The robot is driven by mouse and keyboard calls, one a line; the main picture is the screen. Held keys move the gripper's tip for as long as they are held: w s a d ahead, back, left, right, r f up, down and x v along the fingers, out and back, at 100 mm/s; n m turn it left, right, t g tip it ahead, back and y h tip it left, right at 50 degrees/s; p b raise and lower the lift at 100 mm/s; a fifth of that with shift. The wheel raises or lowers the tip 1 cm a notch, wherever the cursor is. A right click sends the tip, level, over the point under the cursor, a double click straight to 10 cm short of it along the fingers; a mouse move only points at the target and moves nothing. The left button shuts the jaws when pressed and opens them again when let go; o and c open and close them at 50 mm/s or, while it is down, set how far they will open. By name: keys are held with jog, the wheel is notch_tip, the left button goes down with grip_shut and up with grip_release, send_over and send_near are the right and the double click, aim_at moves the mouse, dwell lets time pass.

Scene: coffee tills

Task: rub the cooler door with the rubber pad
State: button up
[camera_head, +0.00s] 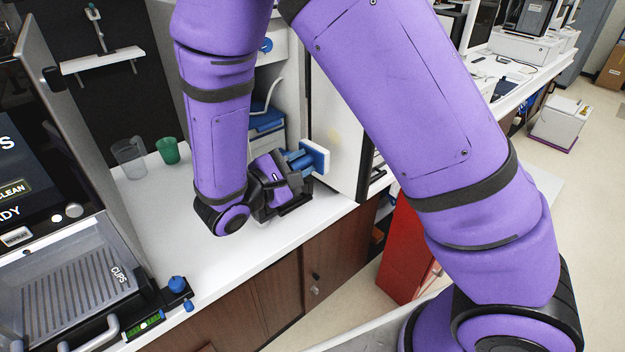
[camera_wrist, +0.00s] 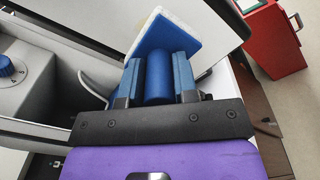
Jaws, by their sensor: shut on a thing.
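The rubber pad is a blue block with a pale face (camera_head: 318,157) and a thick blue handle (camera_wrist: 159,78). My gripper (camera_head: 298,161) is shut on the handle, with one blue finger on each side of it. The cooler door (camera_head: 338,95) is a pale upright panel with a dark edge, to the right of the cooler's opening. A faint yellowish mark shows on it. The pad is in front of the door's lower part, its pale face turned toward the door. I cannot tell whether the two touch.
A clear cup (camera_head: 129,158) and a green cup (camera_head: 168,151) stand on the white counter (camera_head: 200,265), left of my arm. A coffee machine (camera_head: 75,275) fills the left. A red cabinet (camera_head: 405,250) stands on the floor beyond the counter's end; it also shows in the wrist view (camera_wrist: 270,42).

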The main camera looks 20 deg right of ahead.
jog(key=shift+w+d+r, duration=0.1)
jog(key=shift+d+r, duration=0.1)
jog(key=shift+d, duration=0.1)
jog(key=shift+x, duration=2.75)
jog(key=shift+x, duration=1.05)
jog(key=shift+w+a, duration=0.1)
jog(key=shift+w, duration=0.05)
jog(key=shift+w+a, duration=0.25)
jog(key=shift+w, duration=0.35)
jog(key=shift+w+a, duration=0.25)
jog(key=shift+w, duration=0.35)
jog(key=shift+w+a, duration=0.25)
jog(key=shift+w, duration=0.35)
jog(key=shift+d, duration=0.1)
jog(key=shift+s+d, duration=0.35)
jog(key=shift+s, duration=0.6)
jog(key=shift+s+d, duration=0.3)
jog(key=shift+s, duration=0.6)
jog(key=shift+v, duration=3)
